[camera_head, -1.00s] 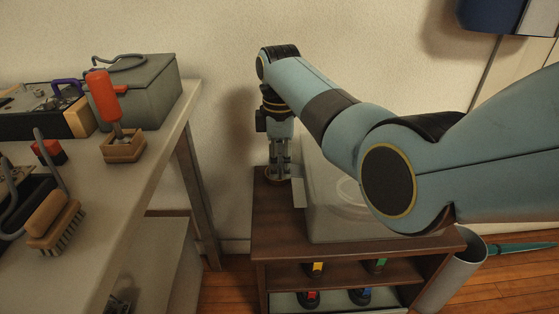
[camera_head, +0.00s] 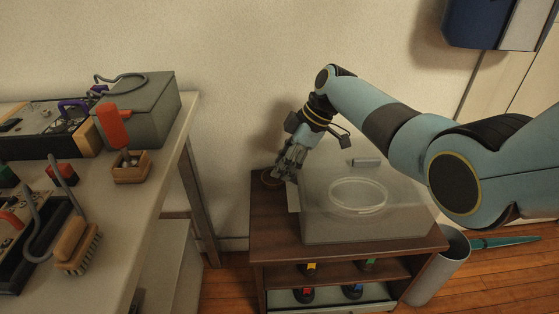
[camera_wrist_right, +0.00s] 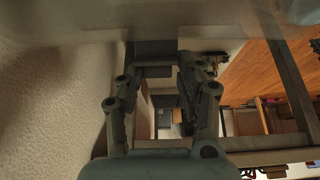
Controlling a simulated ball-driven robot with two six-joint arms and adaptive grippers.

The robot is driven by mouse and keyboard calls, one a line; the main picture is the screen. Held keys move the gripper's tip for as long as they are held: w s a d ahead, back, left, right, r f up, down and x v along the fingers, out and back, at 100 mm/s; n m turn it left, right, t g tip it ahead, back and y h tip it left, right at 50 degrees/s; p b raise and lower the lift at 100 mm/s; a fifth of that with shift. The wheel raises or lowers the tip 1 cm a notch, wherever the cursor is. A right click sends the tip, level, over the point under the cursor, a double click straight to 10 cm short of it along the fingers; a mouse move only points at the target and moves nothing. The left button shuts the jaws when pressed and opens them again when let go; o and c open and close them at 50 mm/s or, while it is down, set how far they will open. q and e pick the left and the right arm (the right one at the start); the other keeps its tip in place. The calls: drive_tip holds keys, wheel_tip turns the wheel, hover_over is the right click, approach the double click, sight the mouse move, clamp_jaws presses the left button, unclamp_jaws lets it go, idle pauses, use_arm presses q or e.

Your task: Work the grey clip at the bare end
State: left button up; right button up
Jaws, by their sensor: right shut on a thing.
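A grey case (camera_head: 330,228) with a clear lid and a pale ring on it stands on a brown cabinet. My right gripper (camera_head: 287,172) reaches down, tilted, at the case's left end. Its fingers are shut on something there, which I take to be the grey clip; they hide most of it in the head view. In the right wrist view my fingers (camera_wrist_right: 155,85) stand on either side of a grey bar-like piece (camera_wrist_right: 155,72), below the pale edge of the case (camera_wrist_right: 150,18). My left gripper is not in view.
A short grey cylinder (camera_head: 366,161) shows at the case's back. A bin (camera_head: 440,268) stands right of the cabinet. A cluttered workbench (camera_head: 150,220) is at the left.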

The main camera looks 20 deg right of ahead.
drive_tip(key=shift+s+d+r+y, duration=0.1)
drive_tip(key=shift+d+r+y, duration=0.1)
drive_tip(key=shift+d+y, duration=0.35)
drive_tip(key=shift+a+y, duration=0.15)
drive_tip(key=shift+y, duration=0.1)
drive_tip(key=o, duration=1)
drive_tip(key=shift+o, duration=0.2)
drive_tip(key=v, duration=1.2)
drive_tip(key=shift+s, duration=0.2)
drive_tip(key=shift+a, duration=0.1)
